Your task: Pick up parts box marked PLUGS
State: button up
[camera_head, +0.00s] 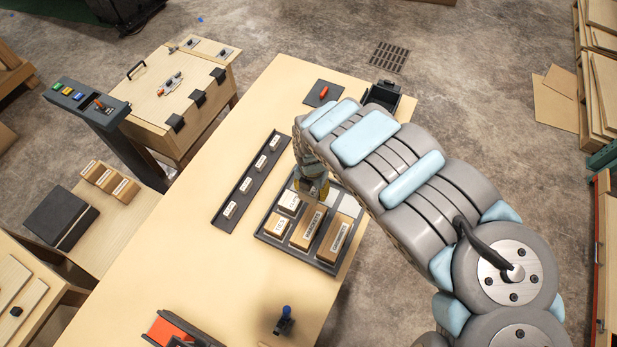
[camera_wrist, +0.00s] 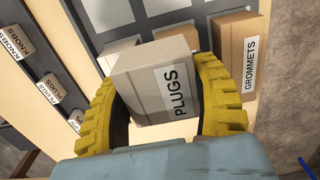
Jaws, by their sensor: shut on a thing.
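The light grey parts box marked PLUGS (camera_wrist: 156,85) is between the two yellow fingers of my gripper (camera_wrist: 165,105) in the wrist view. The fingers are shut on its sides, and its white label faces the camera. It looks larger than the boxes behind it and seems raised above the dark tray; the gap under it is hidden. In the head view my gripper (camera_head: 316,188) is over the tray (camera_head: 262,236), partly hidden by my arm.
The tray holds tan boxes, one marked GROMMETS (camera_wrist: 236,55). Empty grey compartments (camera_head: 345,203) lie at its far side. A narrow dark rack (camera_head: 250,180) with several small labelled blocks stands to the left. A blue-knobbed joystick (camera_head: 285,320) stands at the front. Bare tabletop (camera_head: 215,255) is free at left.

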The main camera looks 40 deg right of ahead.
aim_at(316, 199)
jog(key=s+r+p, duration=0.1)
jog(key=s+a+p, duration=0.1)
jog(key=p, duration=0.1)
jog(key=shift+s+a+r, duration=0.1)
jog(key=shift+s+r, duration=0.1)
jog(key=shift+r, duration=0.15)
jog(key=p, duration=0.1)
jog(key=s+p, duration=0.1)
jog(key=p, duration=0.1)
jog(key=shift+a+r, duration=0.15)
jog(key=shift+a, duration=0.2)
jog(key=shift+s, duration=0.15)
jog(key=shift+s+a, duration=0.1)
